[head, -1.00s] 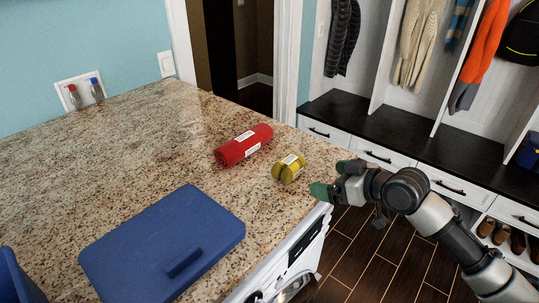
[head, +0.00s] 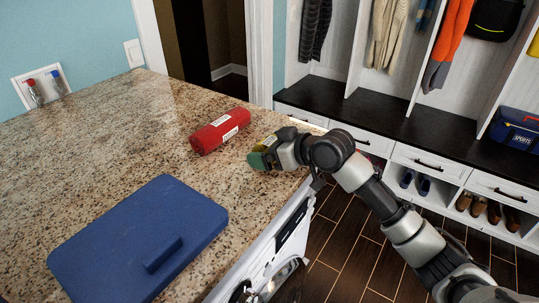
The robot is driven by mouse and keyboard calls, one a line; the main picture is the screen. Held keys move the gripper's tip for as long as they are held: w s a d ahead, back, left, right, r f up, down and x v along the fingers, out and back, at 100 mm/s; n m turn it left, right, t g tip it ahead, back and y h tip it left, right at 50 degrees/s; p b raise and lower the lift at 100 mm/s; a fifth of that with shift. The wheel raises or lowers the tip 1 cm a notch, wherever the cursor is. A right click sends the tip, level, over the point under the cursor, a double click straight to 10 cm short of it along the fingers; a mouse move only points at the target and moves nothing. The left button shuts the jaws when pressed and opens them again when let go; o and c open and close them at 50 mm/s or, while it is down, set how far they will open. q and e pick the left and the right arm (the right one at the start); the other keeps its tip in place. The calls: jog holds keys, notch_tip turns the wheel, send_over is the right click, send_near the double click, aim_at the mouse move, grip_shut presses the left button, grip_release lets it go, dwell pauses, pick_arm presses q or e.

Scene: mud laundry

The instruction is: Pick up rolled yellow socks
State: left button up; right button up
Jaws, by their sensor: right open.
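The rolled yellow socks (head: 265,144) lie on the granite counter near its right edge. Only a small yellow part shows, because my right gripper covers most of them. My right gripper (head: 263,151) is open at the socks, with one green fingertip on their near side. The far finger is hard to make out, and I cannot tell whether the fingers touch the socks. My left gripper is not in view.
A red rolled bundle (head: 220,131) lies just left of the socks. A blue lid (head: 138,238) with a handle lies on the near part of the counter (head: 90,145). A dark bench (head: 380,120) with drawers and cubbies stands at the right.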

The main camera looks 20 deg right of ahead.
jog(key=shift+w+a+f, duration=0.2)
jog(key=shift+w+a, duration=0.05)
jog(key=shift+w, duration=0.15)
jog(key=shift+s+d+r, duration=0.1)
jog(key=shift+s, duration=0.05)
jog(key=shift+c, duration=0.5)
jog(key=c, duration=0.5)
jog(key=shift+r, duration=0.1)
jog(key=shift+c, duration=0.2)
